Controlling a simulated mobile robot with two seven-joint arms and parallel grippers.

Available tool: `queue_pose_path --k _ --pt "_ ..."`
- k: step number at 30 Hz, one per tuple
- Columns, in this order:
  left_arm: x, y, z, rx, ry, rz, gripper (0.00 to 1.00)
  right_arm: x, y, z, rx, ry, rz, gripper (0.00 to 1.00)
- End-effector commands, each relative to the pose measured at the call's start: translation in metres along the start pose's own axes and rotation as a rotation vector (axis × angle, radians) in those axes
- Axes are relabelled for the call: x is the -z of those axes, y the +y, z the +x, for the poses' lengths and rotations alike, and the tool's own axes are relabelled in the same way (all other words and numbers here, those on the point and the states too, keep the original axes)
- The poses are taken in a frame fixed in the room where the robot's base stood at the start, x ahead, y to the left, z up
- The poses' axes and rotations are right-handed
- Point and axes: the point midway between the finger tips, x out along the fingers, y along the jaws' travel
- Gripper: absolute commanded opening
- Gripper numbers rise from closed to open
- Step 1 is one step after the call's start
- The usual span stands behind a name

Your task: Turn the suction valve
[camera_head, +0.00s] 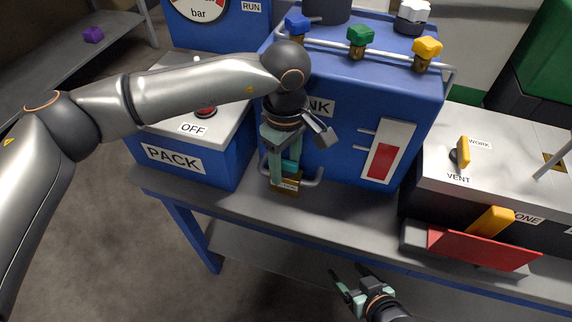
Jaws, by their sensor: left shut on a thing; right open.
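The blue tank (335,150) stands on the grey bench, its label partly covered by my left arm. Low on its front is a small brass valve (286,186) with a label too small to read; it sits where a suction valve could be. My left gripper (281,170) points down at this valve, its fingers shut around the valve's upper part. The fingers hide most of the handle, so its angle cannot be told. My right gripper (352,286) is open and empty, low in front of the bench, apart from everything.
Blue, green (361,36) and yellow (427,50) valves line a pipe on the tank top. The PACK box (185,165) with a red button stands left. At right are a box with a yellow VENT lever (463,152) and a red panel (480,250). The bench front (340,215) is clear.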

Motion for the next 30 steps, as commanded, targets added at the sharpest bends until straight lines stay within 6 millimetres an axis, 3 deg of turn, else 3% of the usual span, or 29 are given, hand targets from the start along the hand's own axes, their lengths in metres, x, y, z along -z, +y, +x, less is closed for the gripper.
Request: queue_pose_path --k 1,2,11,25,30 --pt "-0.001 -0.001 -0.001 0.004 0.0 0.008 0.21 0.0 0.0 0.0 0.0 0.0 0.001 0.73" --pt "-0.002 -0.001 -0.001 0.004 0.0 0.008 0.51 0.0 0.0 0.0 0.0 0.0 0.001 0.73" --pt "-0.002 0.0 -0.003 0.001 -0.003 0.007 0.5 0.001 0.0 -0.001 0.0 0.0 0.002 0.73" --pt "-0.001 0.001 -0.055 -0.002 -0.002 0.002 0.5 0.017 -0.004 -0.017 0.003 -0.009 0.002 0.73" --pt "-0.001 0.001 -0.062 -0.002 -0.001 0.001 0.5 0.021 -0.004 -0.019 0.003 -0.003 0.002 0.73"
